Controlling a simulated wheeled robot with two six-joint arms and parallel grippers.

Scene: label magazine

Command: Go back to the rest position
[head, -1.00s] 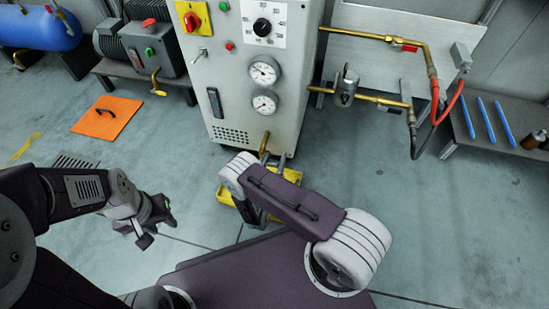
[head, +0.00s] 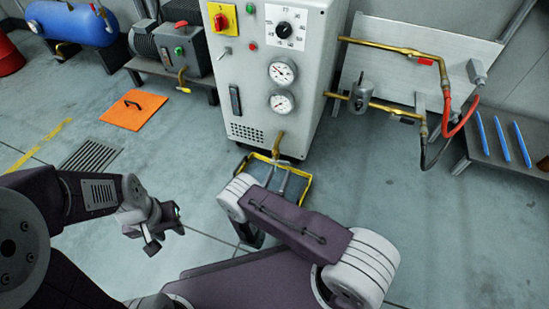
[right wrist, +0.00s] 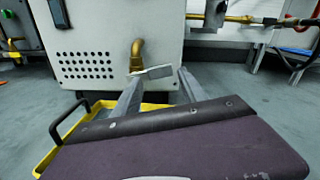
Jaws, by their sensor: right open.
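My left gripper (head: 160,228) hangs over bare floor at the lower left of the head view. It is small there, and I cannot tell its jaw gap. My right arm (head: 300,226) reaches across the lower middle of the head view. In the right wrist view my right gripper (right wrist: 160,84) shows as two grey fingers standing apart, with nothing held between them. They lie below the brass outlet (right wrist: 137,52) and its pale flat lever (right wrist: 152,73) on the grey cabinet's front. A dark purple part covers the lower right wrist view.
The grey cabinet (head: 262,100) stands ahead with a yellow-rimmed tray (head: 303,190) on the floor below its outlet. A bench (head: 470,150) with blue rods stands at right. An orange cover (head: 136,112) and a floor grate (head: 90,154) lie left. Floor at right is clear.

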